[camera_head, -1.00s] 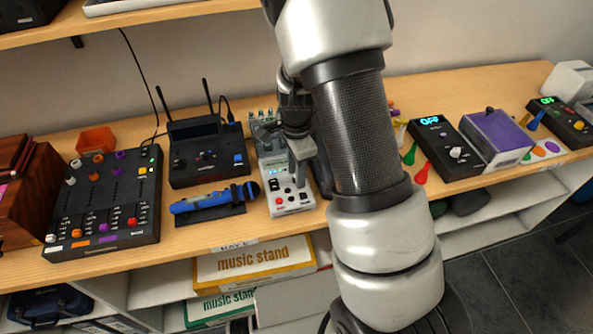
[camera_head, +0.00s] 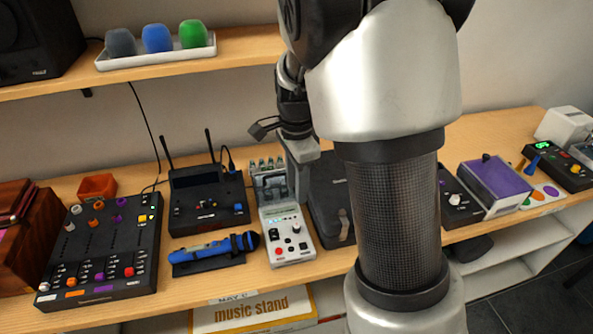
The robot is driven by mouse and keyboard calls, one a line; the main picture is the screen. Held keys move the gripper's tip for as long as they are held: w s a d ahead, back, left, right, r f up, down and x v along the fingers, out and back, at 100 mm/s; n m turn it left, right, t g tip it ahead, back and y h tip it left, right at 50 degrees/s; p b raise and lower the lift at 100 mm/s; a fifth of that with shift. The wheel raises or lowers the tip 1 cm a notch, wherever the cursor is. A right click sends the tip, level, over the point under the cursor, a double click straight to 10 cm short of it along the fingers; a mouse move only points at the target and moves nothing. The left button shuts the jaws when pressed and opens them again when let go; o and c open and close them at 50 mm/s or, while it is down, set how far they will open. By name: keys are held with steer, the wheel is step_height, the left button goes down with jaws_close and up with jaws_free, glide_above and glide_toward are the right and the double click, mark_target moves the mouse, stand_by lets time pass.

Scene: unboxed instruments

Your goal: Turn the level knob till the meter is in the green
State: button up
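A white instrument (camera_head: 287,250) stands on the wooden bench, with a small display or meter strip near the top of its face, dark knobs and red buttons. A dark knob (camera_head: 296,228) shows on the right of its face. Labels and the meter reading are too small to read, so I cannot tell which knob is the level knob. My gripper (camera_head: 299,185) hangs over the back part of this instrument, its grey finger pointing down. It appears apart from the knobs. Its fingers overlap from this side, so their opening is hidden.
A shelf (camera_head: 240,50) runs above; my arm covers the centre right.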

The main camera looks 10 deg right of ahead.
steer(key=shift+r, duration=1.9)
steer(key=s+r+n+t, duration=0.2)
steer(key=s+r+n, duration=0.4)
steer(key=s+n, duration=0.2)
steer(key=s+r+n+t, duration=0.3)
steer(key=s+r+n, duration=0.3)
steer(key=s+n, duration=0.2)
steer(key=s, duration=0.2)
steer(key=shift+s+r+t, duration=0.15)
steer(key=shift+s+t, duration=0.15)
steer(key=shift+a, duration=0.2)
